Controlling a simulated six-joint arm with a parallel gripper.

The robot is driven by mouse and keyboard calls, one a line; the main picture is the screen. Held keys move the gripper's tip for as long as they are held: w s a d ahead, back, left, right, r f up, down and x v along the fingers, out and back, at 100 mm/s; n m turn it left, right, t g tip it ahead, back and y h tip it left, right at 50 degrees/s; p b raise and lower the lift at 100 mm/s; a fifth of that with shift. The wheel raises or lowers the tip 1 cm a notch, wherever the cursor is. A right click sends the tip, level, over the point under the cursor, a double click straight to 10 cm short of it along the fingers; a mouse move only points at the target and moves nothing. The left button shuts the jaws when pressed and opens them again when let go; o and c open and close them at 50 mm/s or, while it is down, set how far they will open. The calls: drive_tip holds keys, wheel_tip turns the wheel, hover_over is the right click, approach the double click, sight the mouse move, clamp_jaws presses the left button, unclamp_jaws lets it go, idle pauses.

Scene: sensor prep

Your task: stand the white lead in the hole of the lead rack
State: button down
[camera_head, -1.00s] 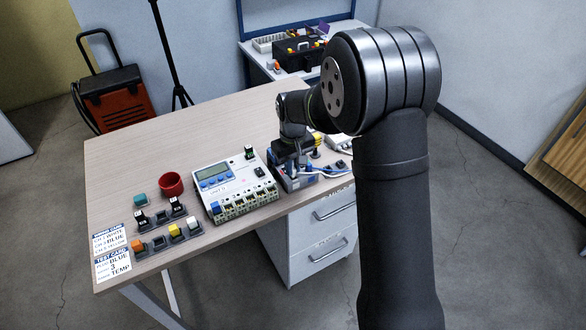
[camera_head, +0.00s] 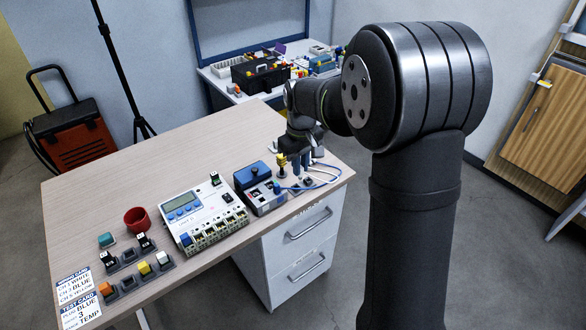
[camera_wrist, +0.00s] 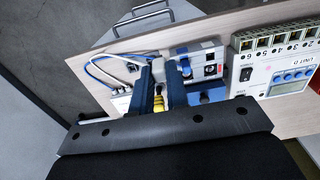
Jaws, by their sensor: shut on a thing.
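My gripper (camera_wrist: 165,88) is shut on the grey-white end of the white lead (camera_wrist: 158,68) in the wrist view. The lead's white cable (camera_wrist: 115,57) loops away to the left. In the head view my gripper (camera_head: 303,160) is over the right end of the table, to the right of a blue-topped box (camera_head: 262,191). A small white block (camera_wrist: 121,104), perhaps the lead rack, shows partly in the wrist view left of the fingers. Its hole cannot be made out. The lead's tip is not clear.
A yellow-banded upright piece (camera_head: 282,164) stands close to the gripper. A blue cable (camera_head: 303,188) runs beside the box. The table's back left is clear.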

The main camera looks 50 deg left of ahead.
drive_tip(key=shift+w+a+f, duration=0.6)
drive_tip(key=shift+a+f, duration=0.5)
drive_tip(key=shift+f, duration=0.45)
drive_tip(key=shift+w+a+f, duration=0.65)
drive_tip(key=shift+a+f, duration=0.4)
drive_tip(key=shift+f, duration=0.55)
drive_tip(key=shift+w+a+f, duration=0.6)
drive_tip(key=shift+a+f, duration=0.5)
drive_tip(key=shift+f, duration=0.45)
drive_tip(key=shift+f, duration=1.3)
drive_tip(key=c, duration=1.2)
unclamp_jaws()
drive_tip(key=shift+o, duration=0.2)
wheel_tip(320, 180, up, 7)
